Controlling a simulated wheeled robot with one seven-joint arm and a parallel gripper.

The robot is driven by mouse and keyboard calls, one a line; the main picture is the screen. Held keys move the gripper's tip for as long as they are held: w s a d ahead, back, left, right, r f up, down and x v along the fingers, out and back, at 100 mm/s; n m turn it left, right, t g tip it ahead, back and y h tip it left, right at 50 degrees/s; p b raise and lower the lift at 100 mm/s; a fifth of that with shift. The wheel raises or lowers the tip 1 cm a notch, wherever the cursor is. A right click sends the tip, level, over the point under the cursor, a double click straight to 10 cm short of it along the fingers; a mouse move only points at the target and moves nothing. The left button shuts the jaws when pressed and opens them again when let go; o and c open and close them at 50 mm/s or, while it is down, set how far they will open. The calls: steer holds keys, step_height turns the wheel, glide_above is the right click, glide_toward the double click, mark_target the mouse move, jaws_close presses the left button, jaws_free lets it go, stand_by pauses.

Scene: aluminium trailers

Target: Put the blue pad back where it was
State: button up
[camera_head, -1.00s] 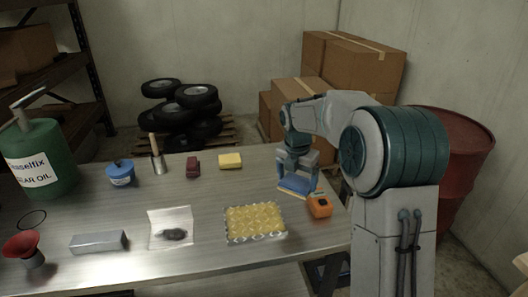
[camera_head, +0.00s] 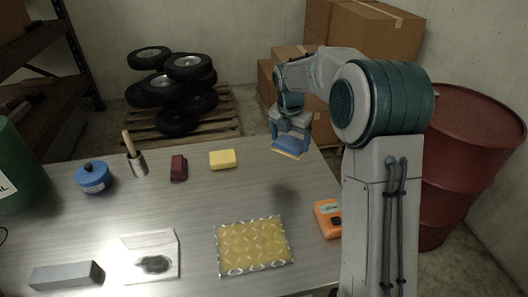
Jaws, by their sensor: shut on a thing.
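The blue pad (camera_head: 287,147) has a thin tan layer along its lower edge. My gripper (camera_head: 291,135) is shut on it and holds it above the table's far right part. A dark shadow lies on the table below and in front of it. The fingertips are partly hidden by the pad and the gripper body.
A red drum (camera_head: 465,150) stands right.

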steer(key=w+a+f, duration=0.2)
steer(key=w+a+f+p, duration=0.1)
steer(key=w+a+f, duration=0.1)
steer(key=a, duration=0.1)
steer(key=w+a+f+p, duration=0.1)
steer(key=w+a, duration=0.1)
steer(key=shift+w+a+f, duration=0.1)
steer(key=shift+a+f, duration=0.2)
steer(key=shift+f, duration=0.1)
steer(key=shift+f+p, duration=0.5)
steer(key=shift+f, duration=1.6)
steer(key=shift+f, duration=0.2)
steer(key=o, duration=0.9)
steer(key=shift+c, duration=0.2)
steer(key=shift+r, duration=0.1)
steer(key=shift+r, duration=0.1)
